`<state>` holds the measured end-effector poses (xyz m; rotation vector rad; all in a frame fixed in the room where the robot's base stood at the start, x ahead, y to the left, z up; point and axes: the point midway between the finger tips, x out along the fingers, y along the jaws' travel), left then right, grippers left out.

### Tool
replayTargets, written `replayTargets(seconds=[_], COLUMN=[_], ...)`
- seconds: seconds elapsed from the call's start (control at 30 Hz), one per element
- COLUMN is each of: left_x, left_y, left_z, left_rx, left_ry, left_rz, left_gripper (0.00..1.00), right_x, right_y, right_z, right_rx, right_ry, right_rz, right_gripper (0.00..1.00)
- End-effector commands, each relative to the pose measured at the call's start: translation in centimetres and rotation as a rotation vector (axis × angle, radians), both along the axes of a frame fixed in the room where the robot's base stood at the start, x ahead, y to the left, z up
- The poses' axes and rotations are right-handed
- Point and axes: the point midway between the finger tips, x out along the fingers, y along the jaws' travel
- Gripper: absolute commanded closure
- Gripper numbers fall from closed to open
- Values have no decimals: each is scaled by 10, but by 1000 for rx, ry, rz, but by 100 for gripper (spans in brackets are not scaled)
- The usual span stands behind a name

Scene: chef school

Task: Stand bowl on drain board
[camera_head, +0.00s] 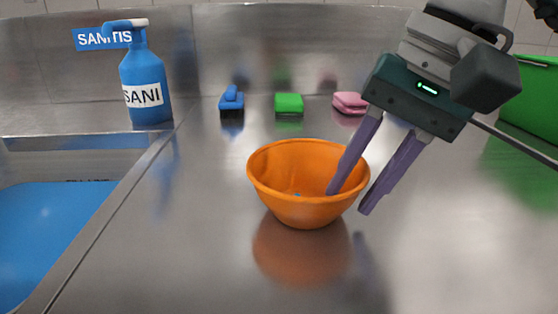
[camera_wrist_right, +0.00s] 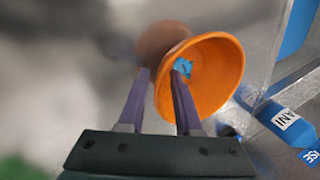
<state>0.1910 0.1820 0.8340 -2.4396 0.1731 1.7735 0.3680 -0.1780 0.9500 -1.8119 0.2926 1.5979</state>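The orange bowl (camera_head: 290,205) stands upright on the steel counter in the middle of the head view. It also shows in the right wrist view (camera_wrist_right: 225,80), with a small blue patch inside it. My right gripper (camera_head: 350,201) points down at the bowl's right rim, its purple fingers apart. One finger is inside the bowl and the other outside, with the rim between them. In the right wrist view the gripper (camera_wrist_right: 160,73) also shows a gap between its fingers. Any contact with the wall cannot be told. The steel drain board (camera_head: 200,255) looks continuous with the counter. My left gripper is not seen.
A sink (camera_head: 60,230) with blue water lies at the left, behind a raised metal edge. A blue sanitiser bottle (camera_head: 146,85) stands at the back left. Blue (camera_head: 231,100), green (camera_head: 289,103) and pink (camera_head: 349,102) sponges or brushes line the back. A green box (camera_head: 530,100) is at the right.

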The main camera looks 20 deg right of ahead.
Motion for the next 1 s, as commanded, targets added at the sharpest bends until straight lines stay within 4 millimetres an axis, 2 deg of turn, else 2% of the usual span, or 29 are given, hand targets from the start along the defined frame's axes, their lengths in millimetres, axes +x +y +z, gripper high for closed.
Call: replayTargets(seconds=[0.2, 0.33, 0.7, 0.83, 1.0], left_x=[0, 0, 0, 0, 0], left_y=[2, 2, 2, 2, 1], left_z=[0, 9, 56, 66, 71], left_rx=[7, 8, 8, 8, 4], left_ry=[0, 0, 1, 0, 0], left_rz=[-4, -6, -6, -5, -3], left_gripper=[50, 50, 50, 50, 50], right_x=[0, 0, -17, -22, -25], right_y=[0, -1, -22, -28, -32], right_z=[0, 8, 85, 104, 116], right_rx=[0, 0, -2, -2, -1], right_ry=[0, 0, -3, -1, -1], right_rz=[0, 0, -1, -1, 0], right_gripper=[66, 66, 66, 66, 66])
